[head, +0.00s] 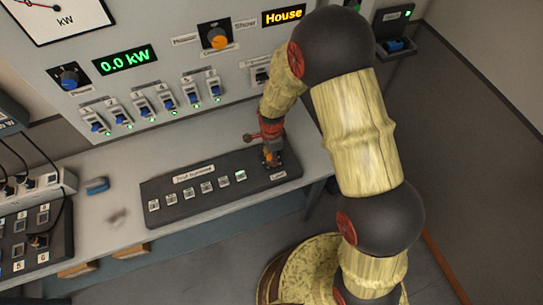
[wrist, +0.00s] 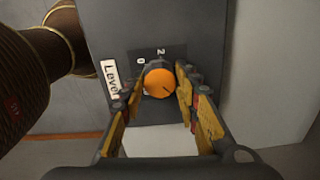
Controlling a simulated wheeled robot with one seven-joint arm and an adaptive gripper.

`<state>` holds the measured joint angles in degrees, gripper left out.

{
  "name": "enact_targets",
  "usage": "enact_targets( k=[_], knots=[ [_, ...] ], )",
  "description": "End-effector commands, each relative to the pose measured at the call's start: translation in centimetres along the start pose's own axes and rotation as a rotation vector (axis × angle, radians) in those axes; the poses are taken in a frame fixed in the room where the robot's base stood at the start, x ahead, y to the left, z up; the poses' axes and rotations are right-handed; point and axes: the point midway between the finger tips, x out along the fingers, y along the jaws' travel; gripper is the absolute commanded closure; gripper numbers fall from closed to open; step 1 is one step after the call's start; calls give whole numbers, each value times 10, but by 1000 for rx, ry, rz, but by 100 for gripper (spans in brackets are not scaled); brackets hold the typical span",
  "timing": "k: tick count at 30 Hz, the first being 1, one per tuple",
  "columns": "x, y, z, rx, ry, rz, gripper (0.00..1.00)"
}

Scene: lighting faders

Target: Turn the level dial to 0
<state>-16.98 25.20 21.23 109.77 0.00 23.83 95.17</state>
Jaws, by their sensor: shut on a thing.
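The level dial (wrist: 160,83) is a round orange knob on the end of a dark console, with a white "Level" label (wrist: 111,78) beside it. The figures 0 and 2 show above the knob in the wrist view; other marks are hidden. A small dark mark shows on the lower right of its face, but I cannot tell its exact setting. My gripper (wrist: 157,90) is shut on the dial, one finger on each side. In the head view my gripper (head: 270,155) points down at the right end of the console and hides most of the dial.
The console (head: 165,215) lies on a grey bench (head: 110,205) and has a row of buttons, one lit green. A cabled box stands left.

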Motion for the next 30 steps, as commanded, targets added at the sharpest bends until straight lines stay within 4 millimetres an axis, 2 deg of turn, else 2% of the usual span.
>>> enact_targets(
  k=[30],
  knots=[
    [0,0,0,-966,1,-1,94]
  ],
)
